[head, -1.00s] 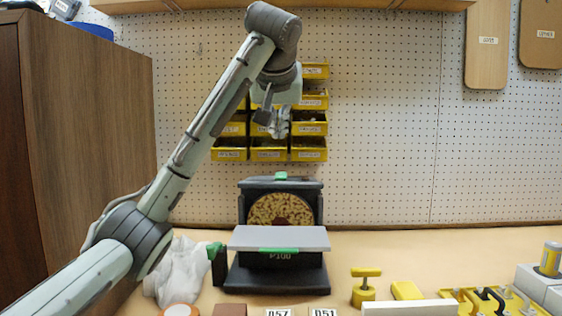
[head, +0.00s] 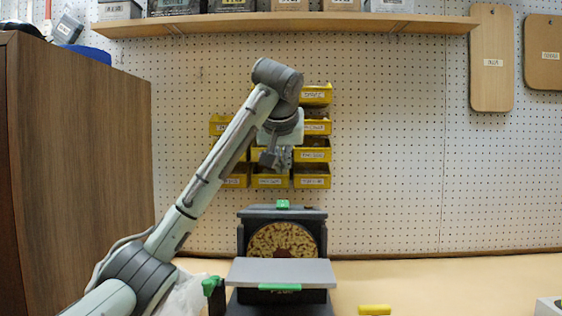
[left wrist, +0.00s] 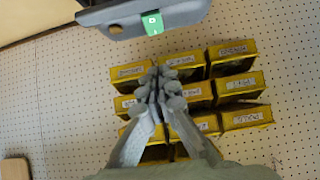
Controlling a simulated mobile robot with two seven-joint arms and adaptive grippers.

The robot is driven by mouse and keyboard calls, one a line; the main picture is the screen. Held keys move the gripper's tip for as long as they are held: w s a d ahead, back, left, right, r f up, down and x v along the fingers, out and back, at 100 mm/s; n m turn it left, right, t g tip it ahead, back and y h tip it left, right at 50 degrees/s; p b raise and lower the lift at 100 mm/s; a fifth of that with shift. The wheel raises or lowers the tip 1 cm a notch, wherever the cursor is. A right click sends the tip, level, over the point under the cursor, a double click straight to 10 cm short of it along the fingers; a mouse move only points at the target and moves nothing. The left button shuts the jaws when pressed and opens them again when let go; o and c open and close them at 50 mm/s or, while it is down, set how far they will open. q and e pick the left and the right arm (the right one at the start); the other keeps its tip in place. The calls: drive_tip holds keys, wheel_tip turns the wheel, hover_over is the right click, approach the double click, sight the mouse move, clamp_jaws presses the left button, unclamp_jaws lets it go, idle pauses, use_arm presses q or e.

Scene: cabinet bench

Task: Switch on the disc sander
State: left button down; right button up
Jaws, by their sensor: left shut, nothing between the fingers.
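The disc sander (head: 240,238) stands on the bench, with a round tan disc (head: 283,240) behind a grey table (head: 281,272). A green part (head: 282,204) sits on its top edge, and another green part (head: 279,287) is at the table's front edge. A third green piece (head: 211,285) is at its left side. My left gripper (head: 275,160) is shut and empty, above the sander and in front of the yellow bins. In the left wrist view the fingers (left wrist: 158,77) are together, apart from the sander's dark top (left wrist: 105,17) and its green part (left wrist: 152,22). My right gripper is not in view.
Yellow bins (head: 313,182) hang on the pegboard behind my left gripper. A wooden cabinet (head: 80,180) stands at the left. A shelf (head: 280,22) runs above. A yellow item (head: 374,310) lies right of the sander; the bench beyond it looks mostly clear.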

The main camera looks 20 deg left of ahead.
use_arm(q)
hover_over(282, 204)
drive_tip(key=f, duration=0.1)
drive_tip(key=s+f+p, duration=0.1)
drive_tip(key=f, duration=0.1)
drive_tip(key=shift+f, duration=0.2)
drive_tip(key=f, duration=0.3)
drive_tip(key=shift+w+f, duration=0.15)
drive_tip(key=shift+w, duration=0.15)
drive_tip(key=shift+f, duration=0.35)
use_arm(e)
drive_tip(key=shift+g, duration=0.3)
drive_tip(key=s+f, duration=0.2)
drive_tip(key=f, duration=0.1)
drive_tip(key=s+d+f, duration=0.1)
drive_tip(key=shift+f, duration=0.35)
